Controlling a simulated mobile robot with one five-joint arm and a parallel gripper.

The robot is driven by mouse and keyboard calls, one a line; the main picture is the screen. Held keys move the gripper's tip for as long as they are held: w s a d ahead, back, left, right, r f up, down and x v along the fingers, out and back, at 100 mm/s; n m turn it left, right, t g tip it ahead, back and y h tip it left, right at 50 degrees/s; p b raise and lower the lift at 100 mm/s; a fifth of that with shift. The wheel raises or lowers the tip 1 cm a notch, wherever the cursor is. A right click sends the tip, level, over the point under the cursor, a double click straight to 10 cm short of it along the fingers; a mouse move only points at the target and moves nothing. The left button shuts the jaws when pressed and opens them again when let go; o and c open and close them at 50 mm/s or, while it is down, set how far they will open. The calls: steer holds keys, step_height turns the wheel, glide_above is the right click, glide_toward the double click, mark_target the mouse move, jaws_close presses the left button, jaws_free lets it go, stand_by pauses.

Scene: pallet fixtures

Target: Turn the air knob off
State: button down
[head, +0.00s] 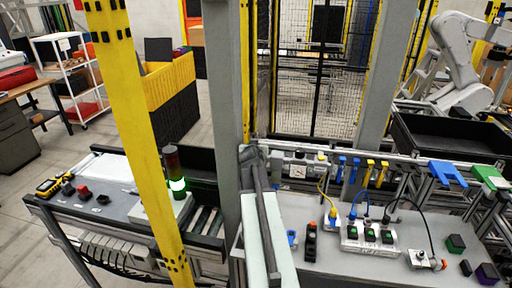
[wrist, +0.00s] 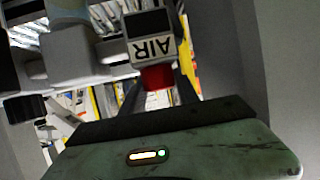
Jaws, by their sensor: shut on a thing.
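The air knob (wrist: 157,76) is a red cap under a grey block with a white AIR label (wrist: 151,47), in the upper middle of the wrist view. My gripper (wrist: 160,88) has its two dark fingers on either side of the knob and is shut on it. The knob's turn position cannot be read. In the head view my gripper (head: 250,152) is at the rail beside the grey post, and my arm hides the knob there.
The grey post (head: 228,100) stands close on the left of my arm. To the right, the rail carries a gauge unit (head: 298,170) and blue and yellow hooks (head: 369,172). Below it, the bench (head: 340,272) holds a socket strip with cables (head: 368,238).

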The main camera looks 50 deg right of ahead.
steer(key=shift+f, duration=0.1)
stand_by(0.3)
steer(key=c, duration=0.9)
jaws_free()
steer(key=p+v, duration=0.3)
steer(key=v, duration=0.5)
steer(key=shift+w+d, duration=0.1)
